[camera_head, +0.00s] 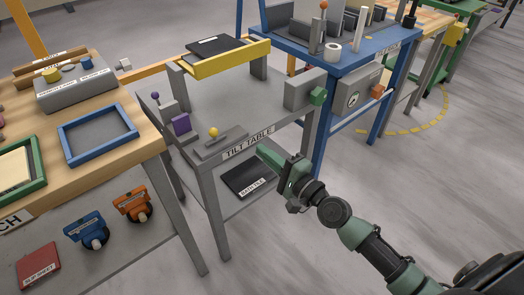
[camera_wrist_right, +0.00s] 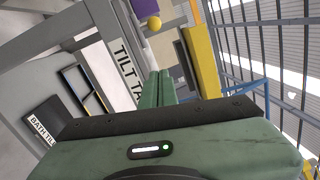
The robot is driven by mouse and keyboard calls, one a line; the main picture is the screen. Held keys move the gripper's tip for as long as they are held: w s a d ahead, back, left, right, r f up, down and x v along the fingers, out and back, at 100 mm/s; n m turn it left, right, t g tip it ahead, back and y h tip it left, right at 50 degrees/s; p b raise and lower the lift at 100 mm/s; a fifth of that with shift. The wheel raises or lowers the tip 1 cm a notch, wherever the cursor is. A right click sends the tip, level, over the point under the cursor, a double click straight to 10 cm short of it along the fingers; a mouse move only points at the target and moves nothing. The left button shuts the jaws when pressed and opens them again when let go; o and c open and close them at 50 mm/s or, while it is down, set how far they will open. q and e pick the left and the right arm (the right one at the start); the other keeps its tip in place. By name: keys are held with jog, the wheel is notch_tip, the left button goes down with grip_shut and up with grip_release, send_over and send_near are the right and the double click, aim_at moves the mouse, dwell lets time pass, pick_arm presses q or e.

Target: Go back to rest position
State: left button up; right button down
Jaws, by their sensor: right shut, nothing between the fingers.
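My right gripper (camera_head: 264,152) is in front of the grey tilt table (camera_head: 245,103), close to its front edge and label. Its green fingers are together and empty. In the right wrist view the gripper (camera_wrist_right: 160,74) points toward the table's label, with its two fingers side by side. My right arm reaches in from the lower right. My left gripper is not in view.
A black bath tile (camera_head: 250,179) lies on the lower shelf. The table carries a yellow-edged tilting plate (camera_head: 230,61), a yellow-knobbed lever (camera_head: 214,133) and a green knob (camera_head: 318,97). A wooden bench (camera_head: 135,150) stands left, a blue table (camera_head: 345,68) behind. Floor at right is clear.

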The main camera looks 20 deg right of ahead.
dwell(0.3)
